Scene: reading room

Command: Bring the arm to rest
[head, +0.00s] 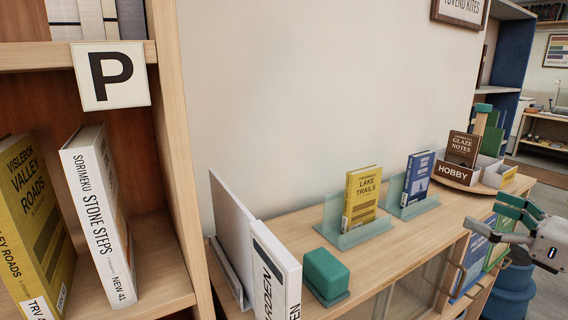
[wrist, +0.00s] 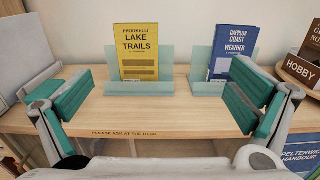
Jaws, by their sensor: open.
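My gripper (head: 512,224) is at the right edge of the head view, in front of the low wooden counter. In the wrist view my gripper (wrist: 160,110) has its two teal-padded fingers wide apart with nothing between them. Beyond the fingers, a yellow book, Lake Trails (wrist: 137,52), and a blue book, Dapplor Coast Weather (wrist: 232,52), stand upright on teal stands on the counter. The fingers appear apart from both books. The yellow book (head: 361,198) and the blue book (head: 417,178) also show in the head view.
A bookcase (head: 173,130) with a P sign (head: 110,75) stands at the left. On the counter (head: 400,235) are a teal block (head: 326,272), a white book (head: 275,268) and a HOBBY tray (head: 456,176) holding a brown book (head: 463,147). Books face outward below the counter's right end.

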